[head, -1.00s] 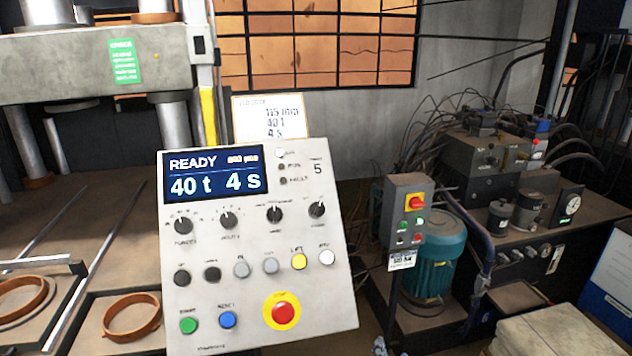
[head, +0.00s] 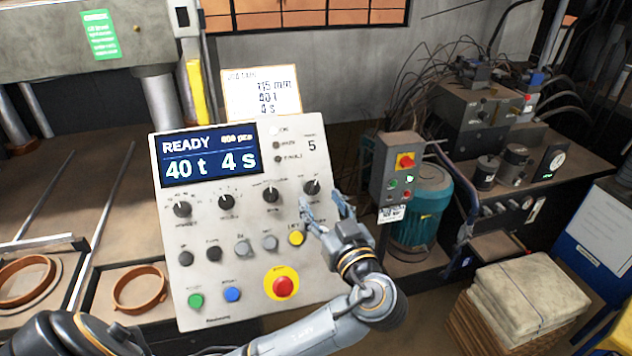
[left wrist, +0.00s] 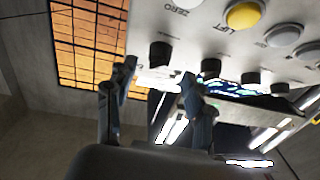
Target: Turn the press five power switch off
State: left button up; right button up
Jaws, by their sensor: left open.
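The grey control panel (head: 205,300) of press five shows a lit READY display (head: 209,155) and a "5" at its upper right. A row of black rotary knobs crosses its middle. The rightmost knob (head: 312,188) is just beyond the fingertips of my left gripper (head: 323,204), which is open and empty. In the left wrist view that knob (left wrist: 160,52) stands near the gap between the open fingers (left wrist: 158,74); contact cannot be told. The knob's label is too blurred to read. My right gripper is not in view.
Near the left gripper are a yellow button (head: 296,238) and a red stop button (head: 284,287). A grey switch box (head: 387,158) with a red and yellow rotary switch stands at the right, before a teal motor (head: 425,205). Stacked sacks (head: 527,290) lie at lower right.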

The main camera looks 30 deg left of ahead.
aim_at(315, 190)
pick_arm(q)
jog(key=p+x, duration=0.1)
jog(key=x, duration=0.1)
jog(key=shift+w+a+r, duration=0.2)
jog(key=shift+a, duration=0.05)
jog(key=shift+w+a+f, duration=0.2)
jog(key=shift+w+a, duration=0.2)
jog(key=shift+a, duration=0.05)
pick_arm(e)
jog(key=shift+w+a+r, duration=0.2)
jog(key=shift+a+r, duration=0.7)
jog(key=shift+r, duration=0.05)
